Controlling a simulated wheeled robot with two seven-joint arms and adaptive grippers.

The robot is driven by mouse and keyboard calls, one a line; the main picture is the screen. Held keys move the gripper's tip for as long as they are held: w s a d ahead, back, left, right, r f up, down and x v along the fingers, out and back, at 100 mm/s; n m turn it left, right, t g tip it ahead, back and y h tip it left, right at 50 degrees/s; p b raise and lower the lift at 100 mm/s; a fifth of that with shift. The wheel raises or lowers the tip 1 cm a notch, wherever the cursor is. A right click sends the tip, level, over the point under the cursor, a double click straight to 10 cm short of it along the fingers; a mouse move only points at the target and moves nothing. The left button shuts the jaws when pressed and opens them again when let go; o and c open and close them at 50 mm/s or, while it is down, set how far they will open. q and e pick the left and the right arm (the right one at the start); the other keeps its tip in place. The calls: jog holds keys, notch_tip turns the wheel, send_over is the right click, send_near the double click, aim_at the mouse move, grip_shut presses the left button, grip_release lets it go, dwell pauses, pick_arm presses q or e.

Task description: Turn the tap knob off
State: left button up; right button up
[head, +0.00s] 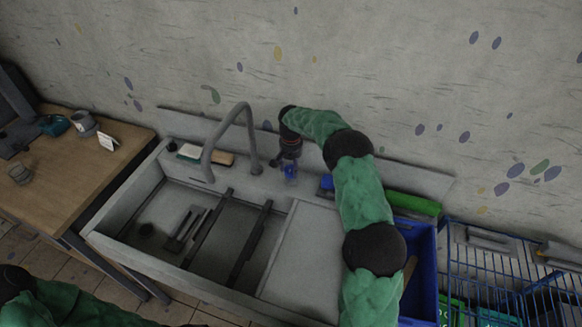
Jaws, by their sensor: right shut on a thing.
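The grey curved tap (232,118) rises from the back rim of the sink and arches forward over the basin. My right gripper (284,166) points down at the back rim, just right of the tap's base (256,167). It is shut on the tap knob, which is mostly hidden by the fingers.
The sink basin (150,212) holds dark bars and small dark items. A wooden table (75,165) stands left. A blue crate (420,262) and blue wire basket (500,262) stand right.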

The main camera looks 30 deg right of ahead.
aim_at(291, 169)
jog(key=shift+s+f, duration=0.15)
jog(key=shift+f, duration=0.05)
jog(key=o, duration=1.2)
jog(key=shift+c, duration=0.2)
jog(key=shift+r, duration=0.1)
jog(key=shift+r, duration=0.1)
jog(key=shift+r, duration=0.2)
notch_tip(291, 169, up, 11)
jog(key=shift+r, duration=0.2)
